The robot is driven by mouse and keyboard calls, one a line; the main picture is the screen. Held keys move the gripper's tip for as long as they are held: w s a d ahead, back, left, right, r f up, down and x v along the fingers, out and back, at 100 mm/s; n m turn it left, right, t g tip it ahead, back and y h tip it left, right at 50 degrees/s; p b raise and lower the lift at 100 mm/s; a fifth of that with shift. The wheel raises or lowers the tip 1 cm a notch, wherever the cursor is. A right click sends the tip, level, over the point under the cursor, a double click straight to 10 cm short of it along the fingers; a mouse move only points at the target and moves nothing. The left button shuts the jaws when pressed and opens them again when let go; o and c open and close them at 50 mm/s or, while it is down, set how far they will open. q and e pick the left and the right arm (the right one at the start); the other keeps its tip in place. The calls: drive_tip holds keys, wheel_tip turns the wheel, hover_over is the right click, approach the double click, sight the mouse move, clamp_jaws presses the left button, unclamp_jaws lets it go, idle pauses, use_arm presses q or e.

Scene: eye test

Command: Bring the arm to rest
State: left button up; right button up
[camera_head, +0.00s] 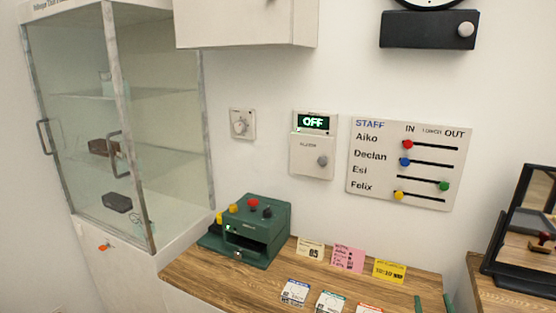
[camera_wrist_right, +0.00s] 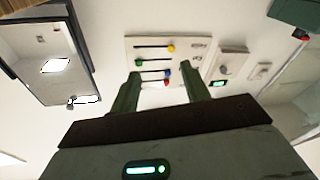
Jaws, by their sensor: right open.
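My right gripper (camera_head: 433,303) shows only as two green fingertips at the bottom right edge of the head view, in front of the wooden counter. In the right wrist view my right gripper (camera_wrist_right: 161,82) is open, its two green fingers apart with nothing held between them. The rest of my right arm is out of the head view. My left gripper is in neither view.
A green box with coloured knobs (camera_head: 260,249) and several cards stand on the wooden counter (camera_head: 215,285). A staff board (camera_head: 380,187) and an OFF display panel (camera_head: 312,167) hang on the wall. A glass cabinet (camera_head: 170,150) stands left; a black-framed mirror (camera_head: 520,284) stands right.

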drive_tip(key=s+a+f+n+g+y, duration=0.1)
drive_tip(key=s+a+f+g+y, duration=0.2)
drive_tip(key=s+f, duration=0.6)
drive_tip(key=s+a+f+g+y, duration=0.1)
drive_tip(key=s+a+f+g, duration=0.3)
drive_tip(key=s+f, duration=0.55)
drive_tip(key=s+a+f+g+y, duration=0.1)
drive_tip(key=s+a+f, duration=0.2)
drive_tip(key=s, duration=0.5)
drive_tip(key=s+a+f+g+y, duration=0.1)
drive_tip(key=s+a+f, duration=0.3)
drive_tip(key=s, duration=0.4)
drive_tip(key=shift+a+g+y, duration=0.3)
drive_tip(key=shift+a+g, duration=0.05)
drive_tip(key=shift+g, duration=0.05)
